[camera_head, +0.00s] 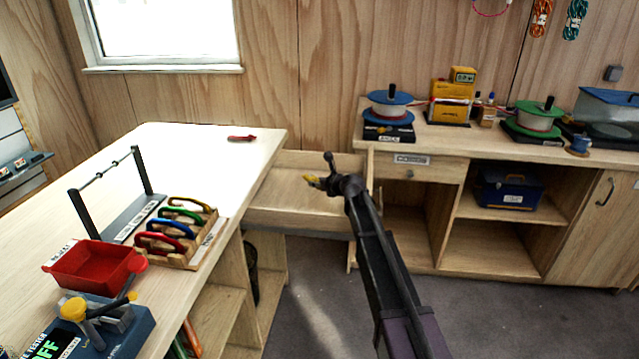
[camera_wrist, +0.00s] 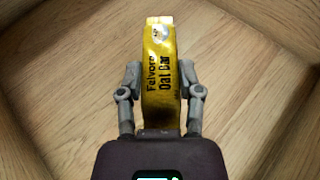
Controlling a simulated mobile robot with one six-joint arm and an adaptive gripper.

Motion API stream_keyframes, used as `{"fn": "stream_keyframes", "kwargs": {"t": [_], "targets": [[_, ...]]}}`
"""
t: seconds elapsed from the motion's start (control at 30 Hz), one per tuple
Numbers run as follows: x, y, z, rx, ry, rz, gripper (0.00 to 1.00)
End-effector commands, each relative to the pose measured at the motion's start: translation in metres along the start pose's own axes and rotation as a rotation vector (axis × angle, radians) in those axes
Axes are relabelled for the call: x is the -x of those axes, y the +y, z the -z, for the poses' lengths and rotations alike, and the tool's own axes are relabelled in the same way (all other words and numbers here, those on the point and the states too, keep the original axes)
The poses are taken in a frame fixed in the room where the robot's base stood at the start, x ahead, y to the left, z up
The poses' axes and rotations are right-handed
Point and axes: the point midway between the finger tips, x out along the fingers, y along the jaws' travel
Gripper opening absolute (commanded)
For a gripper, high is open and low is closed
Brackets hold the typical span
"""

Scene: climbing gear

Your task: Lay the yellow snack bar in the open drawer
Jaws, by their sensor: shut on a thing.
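The yellow snack bar (camera_wrist: 161,75), printed "Felvora Oat Bar", stands out from between the two fingers of my gripper (camera_wrist: 161,95) in the wrist view. My gripper is shut on it. In the head view the bar shows as a small yellow tip (camera_head: 311,179) at the end of my gripper (camera_head: 322,182). The open drawer (camera_head: 290,215) is a pale wooden box between the two benches. The gripper and bar are in front of or over its interior in the head view. In the wrist view wooden floor and walls (camera_wrist: 60,90) surround the bar. The height above the floor is unclear.
The left bench holds a rack of coloured carabiners (camera_head: 180,235), a red tray (camera_head: 95,268) and a red item (camera_head: 241,138). The right bench holds spools (camera_head: 389,105) and a yellow device (camera_head: 452,98). The drawer's visible floor looks empty.

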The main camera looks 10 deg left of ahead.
Motion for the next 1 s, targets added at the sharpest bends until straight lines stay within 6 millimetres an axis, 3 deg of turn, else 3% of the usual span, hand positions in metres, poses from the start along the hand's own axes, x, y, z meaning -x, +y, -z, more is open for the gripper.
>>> {"fn": "stream_keyframes", "kwargs": {"t": [0.4,0.43,0.5,0.53,1.0], "targets": [[-0.002,0.0002,0.006,0.0,0.0,0.0,0.0],[-0.002,0.0003,0.0061,0.0,0.0,0.0,0.56],[-0.002,0.0004,0.0063,-0.001,0.0,0.0,0.76],[-0.0019,0.0005,0.0064,-0.001,0.0,0.0,0.81],[-0.0011,0.0014,0.006,-0.001,-0.001,-0.001,0.81]]}}
